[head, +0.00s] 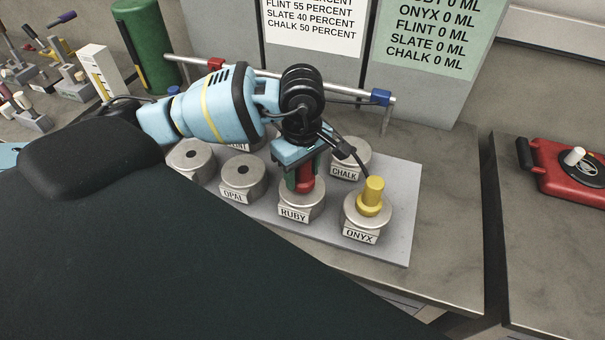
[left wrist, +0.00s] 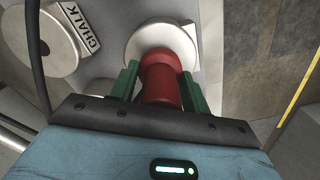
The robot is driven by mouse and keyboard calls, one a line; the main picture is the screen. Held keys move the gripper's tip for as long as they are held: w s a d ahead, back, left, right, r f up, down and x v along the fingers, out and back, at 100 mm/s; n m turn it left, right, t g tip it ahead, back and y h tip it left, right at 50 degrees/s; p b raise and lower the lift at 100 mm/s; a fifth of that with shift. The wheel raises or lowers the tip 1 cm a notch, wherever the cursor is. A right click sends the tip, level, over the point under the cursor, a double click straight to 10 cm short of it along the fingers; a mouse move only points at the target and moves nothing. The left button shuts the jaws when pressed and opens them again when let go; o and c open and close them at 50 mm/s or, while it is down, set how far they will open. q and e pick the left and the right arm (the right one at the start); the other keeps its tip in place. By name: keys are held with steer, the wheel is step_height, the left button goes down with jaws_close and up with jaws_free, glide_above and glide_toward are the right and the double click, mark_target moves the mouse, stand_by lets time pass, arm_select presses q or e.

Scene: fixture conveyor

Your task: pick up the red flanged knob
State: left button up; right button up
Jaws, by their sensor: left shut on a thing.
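The red flanged knob (head: 306,178) stands at the metal fixture labelled RUBY (head: 300,198) in the head view. My left gripper (head: 304,176) comes down over it from above, with its green fingers on both sides of the knob. In the left wrist view the red knob (left wrist: 162,78) sits between the two green fingers of my left gripper (left wrist: 163,85), which is shut on it. The round fixture top (left wrist: 158,40) is right beyond the knob; I cannot tell whether the knob is seated or lifted slightly. My right gripper is not in view.
A yellow flanged knob (head: 373,192) stands on the ONYX fixture (head: 361,219), close to the right of my gripper. The CHALK (head: 350,162) and OPAL (head: 240,180) fixtures are nearby. A metal rail (head: 345,90) runs behind. A red case (head: 570,170) lies on the right bench.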

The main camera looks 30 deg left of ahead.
arm_select(q)
step_height(320, 180, up, 2)
steer(key=shift+s+a+r, duration=0.1)
steer(key=shift+r, duration=0.1)
steer(key=s+a, duration=0.3)
steer(key=s, duration=0.4)
steer(key=s+a+r+b, duration=0.1)
steer(key=s+a, duration=0.3)
steer(key=s, duration=0.3)
steer(key=shift+r, duration=0.2)
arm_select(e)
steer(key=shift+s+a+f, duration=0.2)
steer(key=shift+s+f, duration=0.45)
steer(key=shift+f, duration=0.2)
